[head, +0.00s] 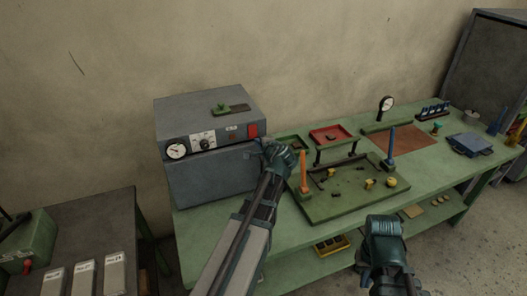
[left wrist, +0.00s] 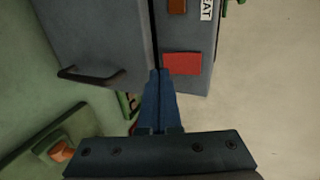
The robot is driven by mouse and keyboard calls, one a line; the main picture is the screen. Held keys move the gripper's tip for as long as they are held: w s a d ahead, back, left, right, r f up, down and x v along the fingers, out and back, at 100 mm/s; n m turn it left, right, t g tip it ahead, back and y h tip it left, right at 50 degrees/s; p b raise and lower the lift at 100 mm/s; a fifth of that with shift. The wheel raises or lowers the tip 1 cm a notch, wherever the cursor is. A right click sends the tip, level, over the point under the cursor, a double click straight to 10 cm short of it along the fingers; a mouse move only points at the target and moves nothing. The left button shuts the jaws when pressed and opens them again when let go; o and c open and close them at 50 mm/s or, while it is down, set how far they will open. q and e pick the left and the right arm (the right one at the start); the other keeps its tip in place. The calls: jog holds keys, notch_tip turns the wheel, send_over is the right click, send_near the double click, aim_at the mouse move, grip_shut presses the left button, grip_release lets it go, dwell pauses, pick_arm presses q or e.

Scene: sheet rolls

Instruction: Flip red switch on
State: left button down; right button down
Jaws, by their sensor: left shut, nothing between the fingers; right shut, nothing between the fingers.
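The red switch (head: 252,129) is a red block at the right end of the grey box's front panel (head: 222,134). In the left wrist view the red switch (left wrist: 181,64) lies just beyond and to the right of my left fingertips (left wrist: 157,72). In the head view my left gripper (head: 262,147) is shut and empty, just below and right of the switch. I cannot tell whether the tips touch the switch or the box. My right gripper (head: 385,222) is shut and empty, in front of the green bench, away from the box.
The grey box (head: 208,178) stands at the left end of the green bench (head: 205,222). A green tray (head: 335,208) with an orange post (head: 304,172) and a blue post (head: 391,146) stands close right of my left gripper. A handle (left wrist: 92,75) sticks out from the box.

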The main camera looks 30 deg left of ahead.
aim_at(253, 136)
pick_arm(q)
jog(key=shift+w+a+f, duration=0.1)
jog(key=shift+w+a, duration=0.85)
jog(key=shift+a, duration=0.2)
jog(key=shift+w+a+f, duration=0.1)
jog(key=shift+w+a, duration=0.05)
jog(key=shift+r, duration=0.2)
jog(key=shift+r+p, duration=0.65)
jog(key=shift+r, duration=0.05)
